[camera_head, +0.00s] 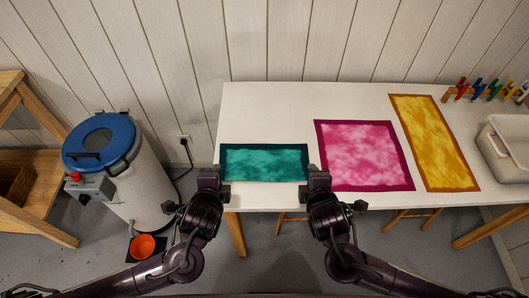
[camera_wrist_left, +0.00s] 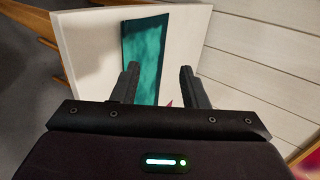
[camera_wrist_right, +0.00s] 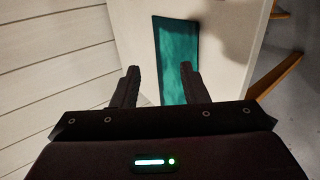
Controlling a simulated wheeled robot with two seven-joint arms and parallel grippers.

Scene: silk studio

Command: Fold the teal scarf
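The teal scarf (camera_head: 264,162) lies flat on the white table near its front left edge, a wide rectangle with a dark border. My left gripper (camera_head: 209,180) is at the scarf's left end and my right gripper (camera_head: 318,181) is at its right end, both near the table's front edge. In the left wrist view the fingers (camera_wrist_left: 158,84) are apart, with the scarf (camera_wrist_left: 146,50) beyond them. In the right wrist view the fingers (camera_wrist_right: 160,86) are also apart, with the scarf (camera_wrist_right: 177,55) beyond. Neither gripper holds anything.
A pink scarf (camera_head: 364,155) lies flat right of the teal one, and a yellow scarf (camera_head: 434,142) lies further right. Colored pegs (camera_head: 480,88) and a grey tub (camera_head: 508,140) stand at the right end. A blue-lidded vat (camera_head: 100,140) stands left of the table. Table behind the teal scarf is clear.

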